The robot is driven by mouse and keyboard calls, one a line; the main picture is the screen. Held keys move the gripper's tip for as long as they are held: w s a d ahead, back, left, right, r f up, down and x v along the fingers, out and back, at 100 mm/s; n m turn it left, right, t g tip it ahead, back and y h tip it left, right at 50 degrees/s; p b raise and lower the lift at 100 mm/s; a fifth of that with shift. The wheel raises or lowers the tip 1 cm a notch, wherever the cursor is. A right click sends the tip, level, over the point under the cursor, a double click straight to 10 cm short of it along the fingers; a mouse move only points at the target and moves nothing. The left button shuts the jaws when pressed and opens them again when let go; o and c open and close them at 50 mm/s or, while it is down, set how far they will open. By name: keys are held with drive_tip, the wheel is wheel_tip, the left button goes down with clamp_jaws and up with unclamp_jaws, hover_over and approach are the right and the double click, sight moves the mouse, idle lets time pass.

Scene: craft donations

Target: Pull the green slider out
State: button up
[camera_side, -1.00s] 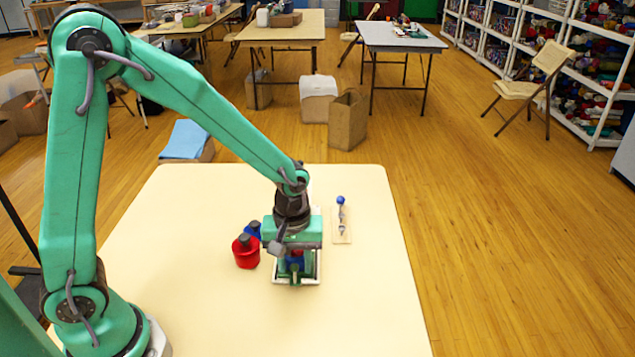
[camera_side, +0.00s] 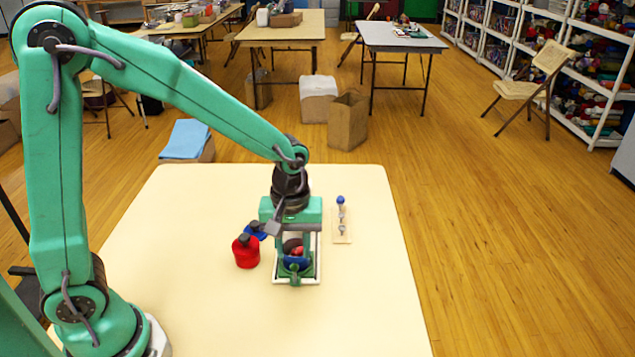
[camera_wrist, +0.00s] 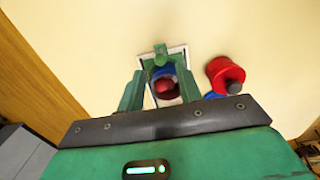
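The green slider (camera_side: 295,275) is at the near end of a small white-edged tray (camera_side: 312,279) on the cream table. In the wrist view the slider (camera_wrist: 160,55) shows at the tray's far edge, with a blue part (camera_wrist: 163,71) and a rounded dark red part (camera_wrist: 164,86) just below it. My gripper (camera_side: 297,255) is over the tray, pointing down. In the wrist view my gripper (camera_wrist: 160,80) has its two green fingers apart, one on each side of the red and blue parts. Whether a fingertip touches the slider cannot be told.
A red bottle (camera_side: 245,252) and a blue bottle (camera_side: 257,232) stand close together left of the tray. A small board (camera_side: 342,237) with a blue-topped piece lies to the right. The near and left parts of the table (camera_side: 190,270) are clear.

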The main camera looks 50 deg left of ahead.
drive_tip(key=shift+r, duration=1.55)
drive_tip(key=shift+r, duration=0.1)
drive_tip(key=s+a+r+m+t, duration=0.5)
drive_tip(key=s+a+r+m, duration=0.2)
drive_tip(key=s+r+m, duration=0.2)
drive_tip(key=shift+s+a+r+t, duration=0.3)
drive_tip(key=shift+s+r, duration=1.1)
drive_tip(key=shift+s, duration=0.35)
